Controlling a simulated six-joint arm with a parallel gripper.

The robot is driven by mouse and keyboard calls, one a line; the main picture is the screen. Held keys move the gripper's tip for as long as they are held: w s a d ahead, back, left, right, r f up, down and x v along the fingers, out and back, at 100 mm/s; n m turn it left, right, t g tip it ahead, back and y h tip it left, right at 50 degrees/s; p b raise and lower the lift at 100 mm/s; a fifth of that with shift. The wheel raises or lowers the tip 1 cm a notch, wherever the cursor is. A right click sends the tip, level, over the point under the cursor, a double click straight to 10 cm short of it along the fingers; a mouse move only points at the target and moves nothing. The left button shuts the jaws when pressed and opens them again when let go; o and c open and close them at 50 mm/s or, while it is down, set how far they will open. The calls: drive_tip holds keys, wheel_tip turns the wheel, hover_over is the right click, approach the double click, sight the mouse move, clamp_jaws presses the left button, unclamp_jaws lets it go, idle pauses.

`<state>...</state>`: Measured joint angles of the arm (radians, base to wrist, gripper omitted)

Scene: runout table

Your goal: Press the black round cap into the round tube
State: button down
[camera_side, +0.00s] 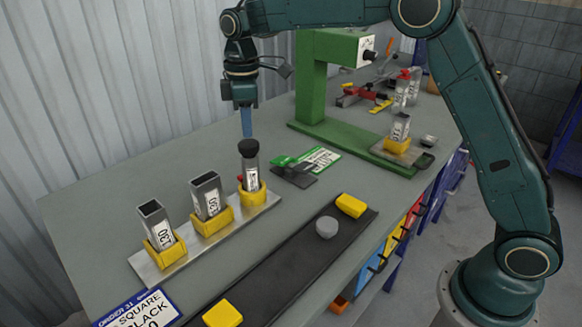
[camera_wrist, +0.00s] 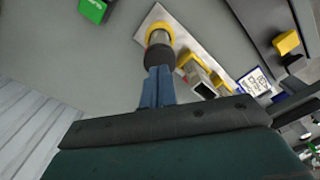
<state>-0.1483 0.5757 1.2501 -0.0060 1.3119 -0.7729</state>
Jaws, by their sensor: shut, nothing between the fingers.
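The black round cap (camera_side: 248,147) sits on the top end of the round tube (camera_side: 251,172), which stands in a yellow holder at the right end of a metal plate. In the wrist view the cap (camera_wrist: 160,57) hides most of the tube, and the yellow holder ring (camera_wrist: 160,30) shows beyond it. My gripper (camera_side: 246,134) points down with its blue fingers shut, directly above the cap. In the wrist view the shut fingers (camera_wrist: 158,75) reach the cap's near edge. I cannot tell whether they touch it. How deep the cap sits is hidden.
Two square tubes (camera_side: 207,195) (camera_side: 155,222) stand in yellow holders to the left on the plate (camera_side: 225,226). A dark strip (camera_side: 285,265) with a grey round piece (camera_side: 327,227) and yellow blocks lies in front. A green press (camera_side: 313,85) stands behind, right.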

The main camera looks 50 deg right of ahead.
drive_tip(key=shift+f, duration=0.75)
drive_tip(key=shift+f, duration=0.8)
idle(0.4)
drive_tip(key=shift+r, duration=1.6)
drive_tip(key=shift+r, duration=0.1)
wheel_tip(320, 180, up, 14)
drive_tip(key=shift+f, duration=0.2)
idle(2.0)
hover_over(249, 144)
wheel_tip(249, 144, down, 11)
drive_tip(key=shift+w+r, duration=0.1)
drive_tip(key=shift+w, duration=0.05)
